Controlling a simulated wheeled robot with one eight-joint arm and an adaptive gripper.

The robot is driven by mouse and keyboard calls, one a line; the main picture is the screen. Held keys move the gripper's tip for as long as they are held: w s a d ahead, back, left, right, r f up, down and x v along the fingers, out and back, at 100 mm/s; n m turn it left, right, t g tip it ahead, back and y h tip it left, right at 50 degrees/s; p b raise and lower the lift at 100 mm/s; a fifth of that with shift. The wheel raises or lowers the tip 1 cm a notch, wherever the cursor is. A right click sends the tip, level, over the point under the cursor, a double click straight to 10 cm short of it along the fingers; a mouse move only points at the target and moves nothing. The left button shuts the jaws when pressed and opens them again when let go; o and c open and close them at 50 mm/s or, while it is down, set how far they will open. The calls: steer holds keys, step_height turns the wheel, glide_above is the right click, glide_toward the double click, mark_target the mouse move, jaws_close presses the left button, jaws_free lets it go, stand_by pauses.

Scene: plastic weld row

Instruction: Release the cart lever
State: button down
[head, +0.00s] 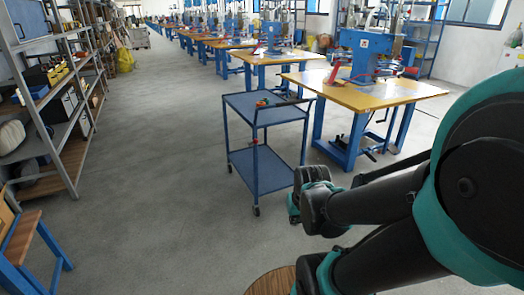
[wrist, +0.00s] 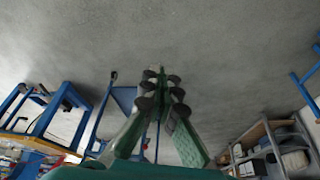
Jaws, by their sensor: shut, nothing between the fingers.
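The blue two-shelf cart (head: 262,172) stands on the grey floor near the middle of the head view. I cannot tell for certain which part is the lever. In the wrist view, part of the cart (wrist: 125,98) shows just left of my gripper (wrist: 161,74). Its fingers meet at the tips, empty, and appear apart from the cart.
Wooden-topped workbenches (head: 365,94) with blue machines recede in a row on the right. A loaded shelf rack (head: 62,100) lines the left, with a blue-legged bench (head: 22,238) before it. The grey floor (head: 160,150) left of the cart is clear.

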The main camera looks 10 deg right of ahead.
steer(key=w+a+r+m+t+y, duration=0.15)
steer(key=w+m, duration=0.25)
steer(key=w, duration=0.8)
steer(key=w+a+m+t+y, duration=0.25)
steer(key=w+m, duration=0.25)
steer(key=w, duration=0.8)
steer(key=w+a+r+m+t+y, duration=0.1)
steer(key=w+a+m+y, duration=0.2)
steer(key=w, duration=0.9)
steer(key=w+d+f+m+t+y, duration=0.1)
steer(key=w+d+f+m+t, duration=0.2)
steer(key=w, duration=0.4)
steer(key=w+d+f+m, duration=0.1)
steer(key=w+f+m, duration=0.3)
steer(key=w+m, duration=0.2)
steer(key=w+d+f+m+t, duration=0.3)
steer(key=w+d+f+m, duration=0.3)
steer(key=f+m, duration=0.2)
step_height(320, 180, down, 2)
steer(key=shift+w+d+f+t, duration=0.15)
steer(key=shift+w+d+t, duration=0.15)
